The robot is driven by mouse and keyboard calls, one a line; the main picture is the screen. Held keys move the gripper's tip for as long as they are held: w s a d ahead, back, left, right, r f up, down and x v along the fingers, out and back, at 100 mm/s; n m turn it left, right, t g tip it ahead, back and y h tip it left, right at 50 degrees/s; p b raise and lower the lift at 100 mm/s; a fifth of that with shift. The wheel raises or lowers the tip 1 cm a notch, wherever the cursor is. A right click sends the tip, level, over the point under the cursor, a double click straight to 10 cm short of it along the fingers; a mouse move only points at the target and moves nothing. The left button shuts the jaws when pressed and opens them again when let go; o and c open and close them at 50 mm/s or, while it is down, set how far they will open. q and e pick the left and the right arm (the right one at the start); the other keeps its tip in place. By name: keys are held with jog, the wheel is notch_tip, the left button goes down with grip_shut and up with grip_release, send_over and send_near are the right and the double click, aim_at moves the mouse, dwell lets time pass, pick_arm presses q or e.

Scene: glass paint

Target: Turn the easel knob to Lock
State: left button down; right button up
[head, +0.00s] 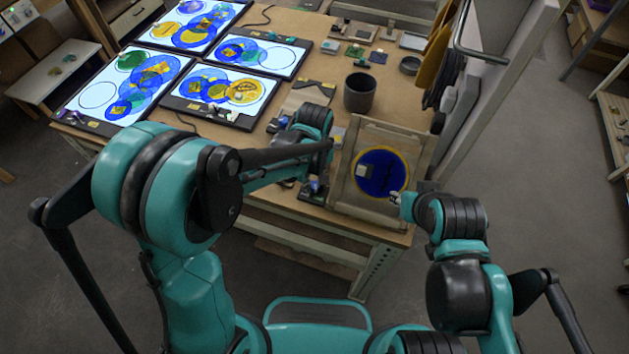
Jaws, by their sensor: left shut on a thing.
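The wooden easel (346,199) stands near the table's front right corner, tilted. It bears a dark blue glass disc (378,186) with a yellow rim and a small pale square on it. My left gripper (318,187) is at the easel's left side, shut on what seems to be the easel knob. The knob is hidden by the gripper, so its setting and the Lock mark cannot be read. My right gripper (396,197) is at the disc's lower right edge, small and partly hidden by its wrist. I cannot tell whether its jaws are open.
A dark grey cup (360,92) stands behind the easel. Several lit panels with coloured circles, one of them here (222,92), fill the table's left side. Small parts lie at the back. A pale upright panel (497,95) borders the table's right side.

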aim_at(314, 184)
dwell(0.3)
pick_arm(q)
jog(key=c, duration=1.3)
grip_release()
jog(key=shift+o, duration=0.2)
notch_tip(314, 184, up, 12)
jog(key=shift+a, duration=0.1)
jog(key=s+a+m+t+b, duration=0.1)
jog(key=s+a+m+t, duration=0.5)
jog(key=s+a, duration=0.5)
jog(key=a+t, duration=0.1)
jog(key=a, duration=0.2)
jog(key=shift+a+r, duration=0.15)
jog(key=shift+a, duration=0.1)
